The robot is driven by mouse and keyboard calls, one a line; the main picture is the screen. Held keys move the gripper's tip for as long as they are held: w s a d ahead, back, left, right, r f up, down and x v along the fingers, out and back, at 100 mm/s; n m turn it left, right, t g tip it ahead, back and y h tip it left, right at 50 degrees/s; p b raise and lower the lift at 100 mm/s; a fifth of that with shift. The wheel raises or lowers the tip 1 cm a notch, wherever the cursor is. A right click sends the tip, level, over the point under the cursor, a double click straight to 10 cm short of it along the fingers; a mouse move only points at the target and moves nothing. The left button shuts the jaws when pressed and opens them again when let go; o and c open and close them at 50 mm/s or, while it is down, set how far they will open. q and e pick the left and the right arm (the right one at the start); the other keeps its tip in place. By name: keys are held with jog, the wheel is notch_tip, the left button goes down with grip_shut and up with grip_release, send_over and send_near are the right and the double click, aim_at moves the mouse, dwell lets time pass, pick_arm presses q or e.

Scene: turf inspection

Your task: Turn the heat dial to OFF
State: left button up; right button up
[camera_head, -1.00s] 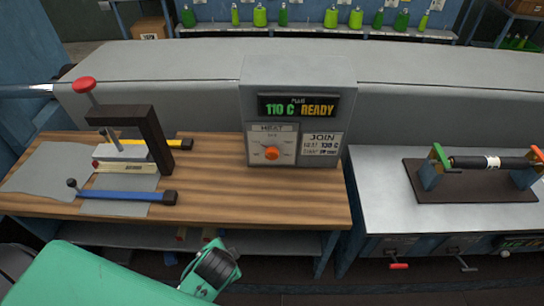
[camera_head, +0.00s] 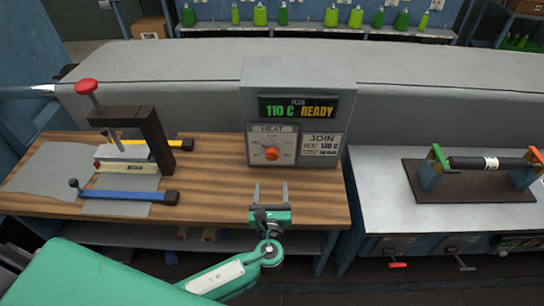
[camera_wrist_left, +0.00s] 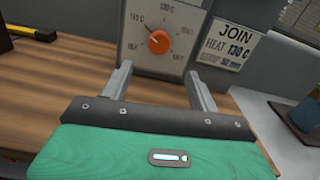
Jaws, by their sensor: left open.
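The orange heat dial (camera_head: 272,154) sits on a white HEAT panel (camera_head: 285,130) on the front of a grey control box (camera_head: 300,72). The display (camera_head: 298,106) above it reads 110 C READY. My left gripper (camera_head: 270,186) is open and empty, in front of and below the dial. Its two fingers (camera_wrist_left: 155,85) point at the panel and stand apart from the dial. My right gripper is not in view.
A wooden bench (camera_head: 215,200) lies below the box. A clamp press (camera_head: 155,140) with a red knob stands at left, with a blue-handled tool (camera_head: 125,196) near it. A JOIN sign (camera_head: 321,144) is right of the dial. A metal table (camera_head: 375,195) holds a black roller fixture (camera_head: 470,195).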

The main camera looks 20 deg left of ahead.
aim_at(272, 157)
pick_arm(q)
jog(key=p+x, duration=0.3)
jog(key=x, duration=0.8)
jog(key=shift+w+a, duration=0.3)
jog(key=shift+w, duration=0.4)
jog(key=shift+c, duration=0.4)
